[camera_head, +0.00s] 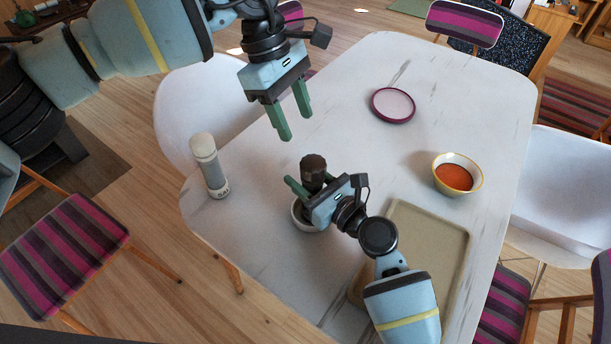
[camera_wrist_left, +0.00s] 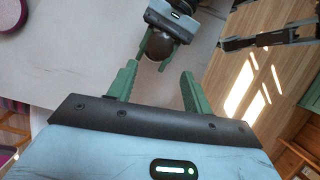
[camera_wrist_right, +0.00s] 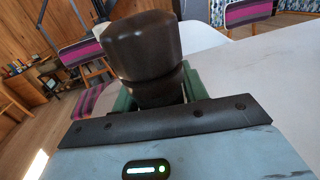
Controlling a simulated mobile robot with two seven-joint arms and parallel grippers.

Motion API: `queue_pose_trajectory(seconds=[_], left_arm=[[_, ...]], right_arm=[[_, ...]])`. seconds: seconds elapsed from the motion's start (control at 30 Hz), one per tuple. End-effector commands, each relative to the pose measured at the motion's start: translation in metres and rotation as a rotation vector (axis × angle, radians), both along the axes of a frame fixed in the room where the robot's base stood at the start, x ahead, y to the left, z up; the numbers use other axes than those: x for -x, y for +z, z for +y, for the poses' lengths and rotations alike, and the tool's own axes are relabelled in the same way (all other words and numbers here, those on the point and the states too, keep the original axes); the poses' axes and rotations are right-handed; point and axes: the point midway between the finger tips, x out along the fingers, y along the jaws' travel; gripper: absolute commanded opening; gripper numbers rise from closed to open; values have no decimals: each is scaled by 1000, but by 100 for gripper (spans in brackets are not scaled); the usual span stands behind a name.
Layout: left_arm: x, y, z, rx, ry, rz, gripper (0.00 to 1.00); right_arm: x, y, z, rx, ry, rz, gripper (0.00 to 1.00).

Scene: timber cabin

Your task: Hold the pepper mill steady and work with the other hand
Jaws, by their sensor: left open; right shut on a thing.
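The dark brown pepper mill (camera_head: 313,167) stands over a pale round dish (camera_head: 300,222) on the table; its lower part is hidden by my right gripper. My right gripper (camera_head: 302,188) is shut on the mill, just below its knob. In the right wrist view the mill (camera_wrist_right: 143,50) fills the space between the fingers. My left gripper (camera_head: 290,122) is open and empty, above and behind the mill, with its green fingers pointing down. In the left wrist view the mill's round top (camera_wrist_left: 160,45) shows beyond the open fingertips (camera_wrist_left: 160,76).
A white-grey salt shaker (camera_head: 210,166) stands at the table's left edge. A yellow-rimmed bowl of orange contents (camera_head: 457,176) and a beige tray (camera_head: 452,228) are to the right. A purple-rimmed plate (camera_head: 393,105) lies farther back.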

Motion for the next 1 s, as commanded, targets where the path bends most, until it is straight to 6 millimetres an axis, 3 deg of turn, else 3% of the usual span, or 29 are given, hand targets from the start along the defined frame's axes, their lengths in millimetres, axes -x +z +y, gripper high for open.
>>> queue_pose_trajectory(seconds=[0.33, 0.67, 1.0], left_arm=[[17, -7, -33, -258, -78, -137, 58], [18, -10, -36, -294, -81, -161, 58], [18, -45, -35, -293, -79, -158, 58]], right_arm=[[0, -1, 0, 1, 0, 1, 12], [0, -1, 0, 1, 0, 1, 12], [0, -1, 0, 1, 1, 1, 12]])
